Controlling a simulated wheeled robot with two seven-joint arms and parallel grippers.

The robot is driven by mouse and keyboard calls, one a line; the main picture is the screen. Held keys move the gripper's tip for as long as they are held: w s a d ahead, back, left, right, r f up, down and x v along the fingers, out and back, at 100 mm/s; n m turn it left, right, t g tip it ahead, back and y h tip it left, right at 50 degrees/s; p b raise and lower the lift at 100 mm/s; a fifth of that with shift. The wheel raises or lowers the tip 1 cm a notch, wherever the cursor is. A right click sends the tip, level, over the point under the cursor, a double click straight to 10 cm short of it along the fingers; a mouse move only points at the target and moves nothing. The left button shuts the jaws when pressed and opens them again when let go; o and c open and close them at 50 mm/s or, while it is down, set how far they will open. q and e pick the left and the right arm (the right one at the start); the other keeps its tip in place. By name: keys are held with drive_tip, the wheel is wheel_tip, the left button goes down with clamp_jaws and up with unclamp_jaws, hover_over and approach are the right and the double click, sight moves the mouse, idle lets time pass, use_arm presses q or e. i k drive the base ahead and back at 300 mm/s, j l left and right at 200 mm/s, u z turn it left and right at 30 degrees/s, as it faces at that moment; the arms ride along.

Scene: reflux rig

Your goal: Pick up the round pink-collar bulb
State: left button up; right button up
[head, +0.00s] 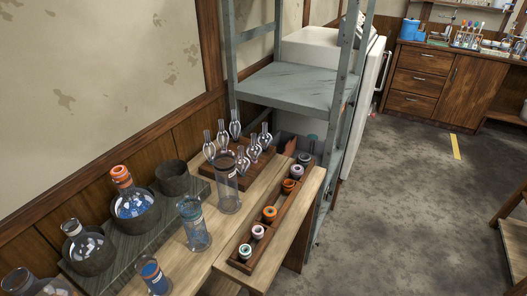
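Several glass vessels sit along the left. A round flask (92,246) rests in a dark ring-shaped holder (90,266); its neck has a pale band whose tint is too small to tell. A round flask with blue contents (132,206) sits in another dark holder, with an orange-red top and a pale band on its neck. I cannot tell for sure which one has the pink collar. Neither of my grippers is in view.
An empty dark holder (173,178) stands behind the flasks. Tall glass cylinders (227,190) stand on the wooden bench, near a rack of small bulbs (253,152) and a wooden strip of coloured stoppers (269,214). A grey metal shelf (295,88) rises behind; open floor lies right.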

sight(254, 150)
drive_tip(key=i+l+u, duration=0.45)
drive_tip(key=l, duration=0.2)
drive_tip(key=i+l+u, duration=0.1)
drive_tip(key=l+u, duration=0.15)
drive_tip(key=l, duration=0.15)
drive_tip(key=i+l+u, duration=0.25)
drive_tip(key=l, duration=0.15)
drive_tip(key=l+u, duration=0.2)
drive_tip(key=l, duration=0.25)
drive_tip(key=l+u, duration=0.25)
drive_tip(key=l, duration=0.2)
